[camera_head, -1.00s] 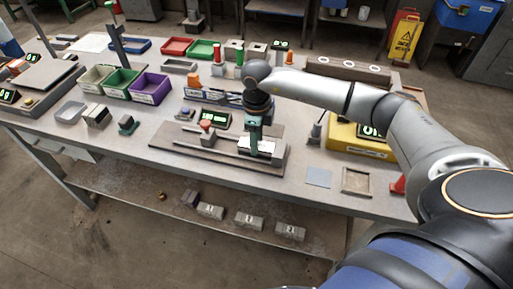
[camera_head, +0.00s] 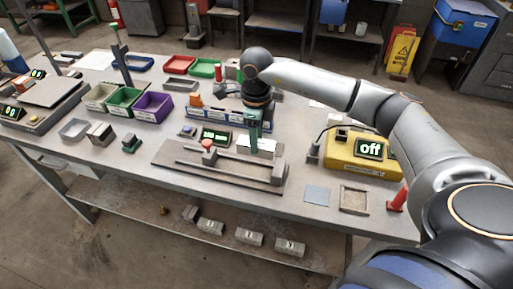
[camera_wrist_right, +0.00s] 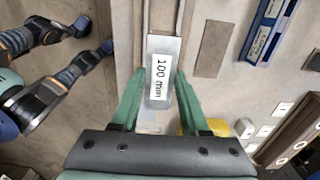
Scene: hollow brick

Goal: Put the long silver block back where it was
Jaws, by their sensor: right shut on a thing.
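My right gripper (camera_head: 254,137) is shut on the long silver block (camera_head: 262,146), which has a pale top. The block shows more clearly in the right wrist view (camera_wrist_right: 158,101) between the green fingers, with a white label reading "100 mm". In the head view the block appears over the back right part of the brown fixture (camera_head: 200,171), which has rails and a red knob (camera_head: 208,145). I cannot tell the exact gap below it. A blue rack with labels (camera_head: 226,117) lies behind, partly hidden by the arm. My left gripper is not in view.
A yellow device reading "off" (camera_head: 368,149) stands to the right. A small green display (camera_head: 215,136) stands behind the fixture. Coloured bins (camera_head: 152,106) stand left.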

